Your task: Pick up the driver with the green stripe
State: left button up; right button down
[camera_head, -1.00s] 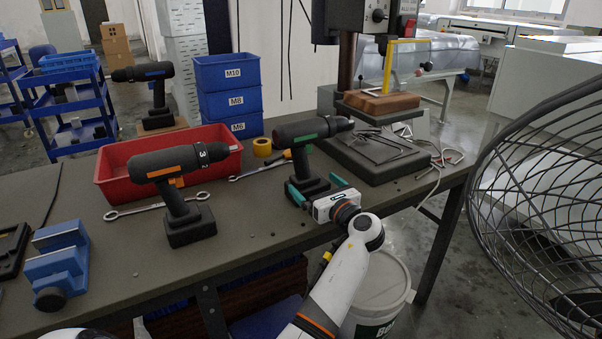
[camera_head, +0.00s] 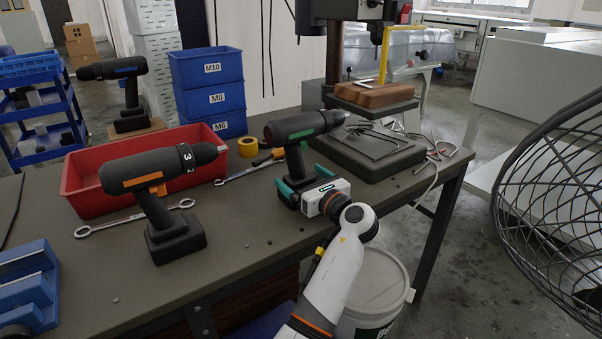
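The driver with the green stripe (camera_head: 298,128) stands upright on the table, its chuck pointing right. My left gripper (camera_head: 298,176) is low at its battery base, with teal fingers spread, one on each side of the base. The gripper looks open; whether either finger touches the base is hard to see. The gripper body hides part of the base's near side. My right gripper is not in view.
A driver with an orange stripe (camera_head: 155,185) stands at the left, before a red tray (camera_head: 80,180). Wrenches and yellow tape (camera_head: 248,148) lie near the green-striped driver. A drill press base (camera_head: 365,155) stands behind right. A blue vise (camera_head: 30,285) is at front left.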

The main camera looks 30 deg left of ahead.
aim_at(305, 145)
pick_arm(q)
jog(key=c, duration=0.6)
jog(key=shift+r, duration=0.2)
jog(key=shift+c, duration=1.3)
jog(key=shift+a+f, duration=0.1)
